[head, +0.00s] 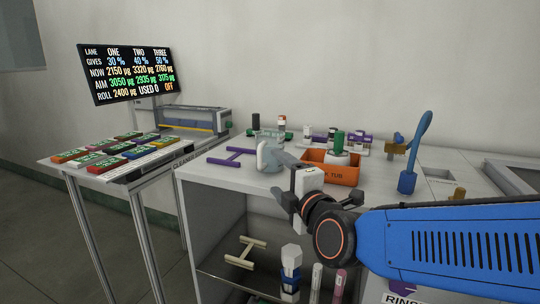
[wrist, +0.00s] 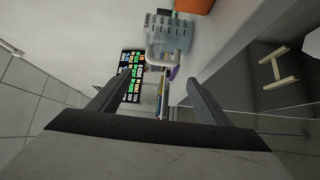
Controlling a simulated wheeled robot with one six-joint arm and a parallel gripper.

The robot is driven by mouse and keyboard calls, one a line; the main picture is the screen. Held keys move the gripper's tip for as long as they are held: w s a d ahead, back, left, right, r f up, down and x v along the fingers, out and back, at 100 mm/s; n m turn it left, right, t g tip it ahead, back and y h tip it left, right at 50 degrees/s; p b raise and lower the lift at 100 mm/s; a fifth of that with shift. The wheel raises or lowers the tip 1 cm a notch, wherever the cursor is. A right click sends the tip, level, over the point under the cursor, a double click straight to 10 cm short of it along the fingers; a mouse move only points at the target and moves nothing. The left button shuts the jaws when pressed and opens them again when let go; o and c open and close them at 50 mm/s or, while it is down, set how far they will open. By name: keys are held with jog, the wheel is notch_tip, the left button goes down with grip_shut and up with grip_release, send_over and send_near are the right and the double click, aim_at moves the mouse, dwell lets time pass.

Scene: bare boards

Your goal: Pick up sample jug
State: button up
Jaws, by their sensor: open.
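A pale blue-grey, partly see-through jug (head: 270,156) stands near the front edge of the white bench top, left of an orange tub. I take it as the sample jug. In the wrist view the jug (wrist: 172,38) shows sideways, beyond and above my fingertips, with its pale handle towards them. My gripper (wrist: 155,84) is open, with nothing between the fingers. In the head view my gripper (head: 284,200) is at the bench's front edge, nearer to me than the jug and slightly right of it. It looks apart from the jug.
The orange tub (head: 332,172) holds a green-topped item. A purple H-shaped piece (head: 231,156) lies left of the jug. A blue upright tool (head: 410,160) stands to the right. A lower shelf holds a cream H-shaped piece (head: 245,252) and several bottles. A screen (head: 126,74) stands at the left.

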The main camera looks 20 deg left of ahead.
aim_at(268, 152)
jog(key=x, duration=1.7)
jog(key=shift+w+a+f, duration=0.1)
jog(key=shift+w+a, duration=0.05)
jog(key=shift+w, duration=0.05)
jog(key=c, duration=1.3)
